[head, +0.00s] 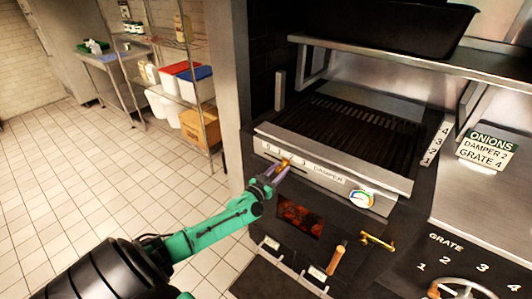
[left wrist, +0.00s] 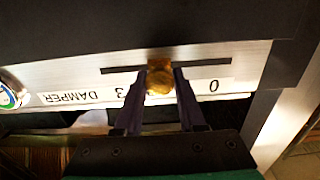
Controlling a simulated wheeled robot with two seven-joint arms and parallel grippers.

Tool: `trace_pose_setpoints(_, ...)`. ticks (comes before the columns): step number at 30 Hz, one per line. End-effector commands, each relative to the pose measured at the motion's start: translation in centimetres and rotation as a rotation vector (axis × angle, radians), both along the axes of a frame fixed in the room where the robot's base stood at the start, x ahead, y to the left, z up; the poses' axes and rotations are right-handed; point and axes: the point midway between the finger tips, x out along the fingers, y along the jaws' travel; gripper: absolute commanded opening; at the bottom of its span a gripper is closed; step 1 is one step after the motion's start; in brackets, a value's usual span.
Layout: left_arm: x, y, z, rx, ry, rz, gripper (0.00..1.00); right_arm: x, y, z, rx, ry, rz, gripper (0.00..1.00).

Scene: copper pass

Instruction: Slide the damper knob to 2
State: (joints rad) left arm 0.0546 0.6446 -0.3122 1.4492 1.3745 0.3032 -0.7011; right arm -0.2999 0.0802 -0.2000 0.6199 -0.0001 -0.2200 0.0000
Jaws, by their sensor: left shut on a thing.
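The brass damper knob (head: 285,163) sits in a horizontal slot on the grill's steel front panel (head: 380,203). It also shows in the left wrist view (left wrist: 160,82), between the 0 and the 3 of the scale. The digits nearest the knob are hidden by my fingers, so its exact mark is hard to read. My left gripper (head: 277,171) is shut on the knob, with one finger on each side. The DAMPER label (head: 329,175) is to the right of the scale in the head view. My right gripper is not in view.
A sign (head: 487,148) reads onions, damper 2, grate 4. A round gauge (head: 362,198) is right of the label. Below are a glowing firebox window (head: 300,218), a wooden handle (head: 336,260) and a brass latch (head: 377,241). A grate wheel (head: 465,288) is at lower right.

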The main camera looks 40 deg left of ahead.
Motion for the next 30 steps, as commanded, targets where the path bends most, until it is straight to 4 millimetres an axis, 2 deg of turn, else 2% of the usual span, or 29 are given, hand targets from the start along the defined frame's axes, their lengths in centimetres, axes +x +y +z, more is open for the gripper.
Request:
trace_pose_setpoints(1, 0.0, -0.9, 0.3, -0.004, 0.006, -0.003, 0.0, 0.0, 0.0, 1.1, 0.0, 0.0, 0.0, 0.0)
trace_pose_setpoints(4, 0.0, -1.8, 0.0, -0.001, 0.005, -0.004, 0.0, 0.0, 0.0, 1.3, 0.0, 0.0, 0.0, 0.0)
trace_pose_setpoints(13, 0.0, -1.8, -0.2, 0.002, 0.003, -0.003, 0.0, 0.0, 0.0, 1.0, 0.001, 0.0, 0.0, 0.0)
trace_pose_setpoints(14, 0.0, -1.8, -0.2, 0.002, 0.003, -0.003, 0.51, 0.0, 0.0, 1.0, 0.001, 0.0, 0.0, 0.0)
trace_pose_setpoints(15, 0.0, -1.8, -0.2, 0.002, 0.003, -0.003, 0.66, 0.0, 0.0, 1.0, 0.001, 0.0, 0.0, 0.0)
trace_pose_setpoints(25, 0.0, -1.8, -0.1, 0.002, 0.001, -0.002, 0.67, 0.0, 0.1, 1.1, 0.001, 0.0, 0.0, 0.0)
trace_pose_setpoints(30, -1.7, -1.8, 0.0, 0.002, 0.003, -0.003, 0.67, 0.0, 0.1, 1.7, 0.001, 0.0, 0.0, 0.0)
